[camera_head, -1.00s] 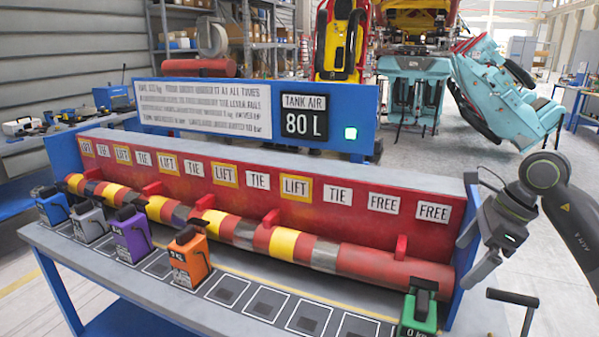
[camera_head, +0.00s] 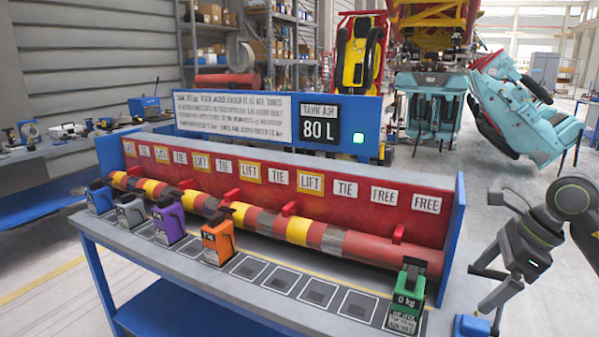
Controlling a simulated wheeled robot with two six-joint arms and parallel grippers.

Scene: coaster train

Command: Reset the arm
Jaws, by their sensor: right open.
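My right gripper (camera_head: 488,279) is at the right side of the view, beyond the right end of the bench (camera_head: 130,243). Its fingers are apart, with nothing visible between them. It is clear of the red panel (camera_head: 262,196) and of the green block marked 0 kg (camera_head: 408,299), which stands at the bench's right front. My right arm comes in from the right edge. My left gripper is not in view.
Blue (camera_head: 99,198), grey (camera_head: 130,212), purple (camera_head: 168,222) and orange (camera_head: 217,243) handled blocks stand along the bench front. Several empty dark pads lie between orange and green. A blue part (camera_head: 470,326) shows below my right gripper. Open floor lies behind it.

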